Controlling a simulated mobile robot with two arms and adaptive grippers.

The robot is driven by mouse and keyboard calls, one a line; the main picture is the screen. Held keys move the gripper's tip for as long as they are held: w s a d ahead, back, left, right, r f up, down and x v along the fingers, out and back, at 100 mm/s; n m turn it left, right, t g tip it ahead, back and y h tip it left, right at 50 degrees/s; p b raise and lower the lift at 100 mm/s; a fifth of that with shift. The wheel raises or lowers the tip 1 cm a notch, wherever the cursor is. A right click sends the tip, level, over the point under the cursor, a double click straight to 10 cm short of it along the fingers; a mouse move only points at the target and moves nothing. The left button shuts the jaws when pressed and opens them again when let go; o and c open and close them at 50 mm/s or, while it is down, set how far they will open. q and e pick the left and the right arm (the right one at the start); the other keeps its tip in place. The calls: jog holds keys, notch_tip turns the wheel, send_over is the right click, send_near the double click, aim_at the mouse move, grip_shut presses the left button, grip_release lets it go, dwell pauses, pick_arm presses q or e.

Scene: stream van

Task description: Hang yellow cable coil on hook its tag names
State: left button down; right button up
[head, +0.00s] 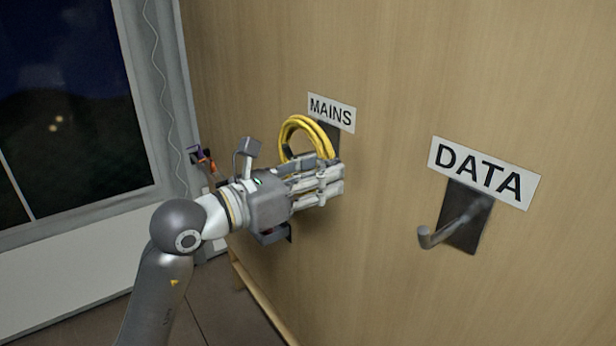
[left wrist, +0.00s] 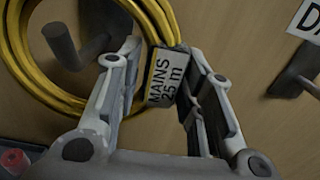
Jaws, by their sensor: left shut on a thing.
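The yellow cable coil (head: 291,127) is upright against the wooden panel, just below the MAINS sign (head: 331,112). Its tag (left wrist: 167,78) reads "MAINS 25 m" in the left wrist view. My left gripper (head: 332,180) is shut on the coil at its tagged side. In the left wrist view the coil (left wrist: 28,75) surrounds a grey hook (left wrist: 62,45), whose end shows inside the ring. I cannot tell whether the coil rests on that hook. In the head view my gripper and the coil hide this hook. My right gripper is not in view.
To the right, the DATA sign (head: 484,173) is above an empty grey hook (head: 440,232) that sticks out from the panel. A window (head: 70,110) is at the left. Small orange and purple items (head: 203,158) are beyond my gripper.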

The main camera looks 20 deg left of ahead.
pick_arm(q)
jog(key=shift+w+d+r, duration=0.15)
jog(key=shift+w+d, duration=0.15)
jog(key=shift+a+f+b, duration=0.1)
jog(key=shift+f+b, duration=1.1)
jog(key=shift+f, duration=0.25)
jog(key=shift+s, duration=0.1)
jog(key=c, duration=0.9)
grip_release()
